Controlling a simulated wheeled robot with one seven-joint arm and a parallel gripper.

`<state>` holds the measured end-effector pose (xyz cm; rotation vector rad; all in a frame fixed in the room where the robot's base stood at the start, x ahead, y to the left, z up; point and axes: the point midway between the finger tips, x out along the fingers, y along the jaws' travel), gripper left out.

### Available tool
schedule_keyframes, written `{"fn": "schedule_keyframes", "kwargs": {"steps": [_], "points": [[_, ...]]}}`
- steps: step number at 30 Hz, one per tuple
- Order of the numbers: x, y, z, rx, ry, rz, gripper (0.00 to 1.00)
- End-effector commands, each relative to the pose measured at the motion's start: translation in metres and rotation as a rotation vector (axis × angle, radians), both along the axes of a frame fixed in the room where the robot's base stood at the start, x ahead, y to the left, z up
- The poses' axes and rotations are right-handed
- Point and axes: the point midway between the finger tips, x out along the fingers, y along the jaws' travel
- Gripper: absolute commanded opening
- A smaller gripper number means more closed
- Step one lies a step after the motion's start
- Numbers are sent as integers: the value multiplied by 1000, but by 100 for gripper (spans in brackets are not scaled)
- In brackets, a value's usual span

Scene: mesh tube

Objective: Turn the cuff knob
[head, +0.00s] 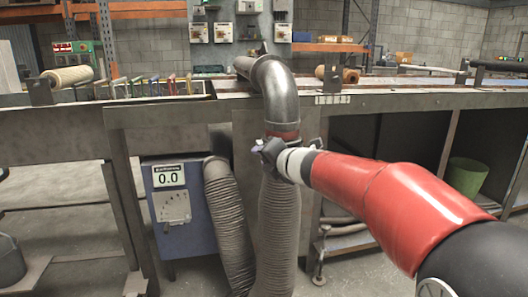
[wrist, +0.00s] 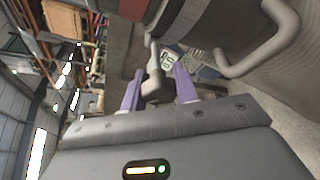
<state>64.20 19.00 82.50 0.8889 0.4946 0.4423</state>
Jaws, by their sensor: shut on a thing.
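The metal pipe elbow (head: 278,90) comes down over the bench front to a cuff with a red band (head: 283,131), above a ribbed grey hose (head: 277,235). My gripper (head: 266,148) reaches the cuff from the right. In the wrist view, the grey cuff knob (wrist: 154,86) sits between the purple fingers of my gripper (wrist: 158,88), which are shut on it. The knob's stem runs up toward the dark and red cuff (wrist: 180,22). In the head view, the knob is too small and covered to make out clearly.
A curved grey bar (wrist: 262,50) sticks out beside the cuff, right of the fingers. A second ribbed hose (head: 228,220) runs to a blue unit (head: 180,208) whose display reads 0.0. The bench (head: 400,100) stands behind; a green bin (head: 467,175) is below it.

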Motion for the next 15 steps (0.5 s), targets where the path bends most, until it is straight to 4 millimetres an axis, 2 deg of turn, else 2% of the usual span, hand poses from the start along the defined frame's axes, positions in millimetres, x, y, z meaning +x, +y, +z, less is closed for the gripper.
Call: {"fn": "schedule_keyframes", "kwargs": {"steps": [15], "points": [[0, 0, 0, -74, -23, 1, 7]]}}
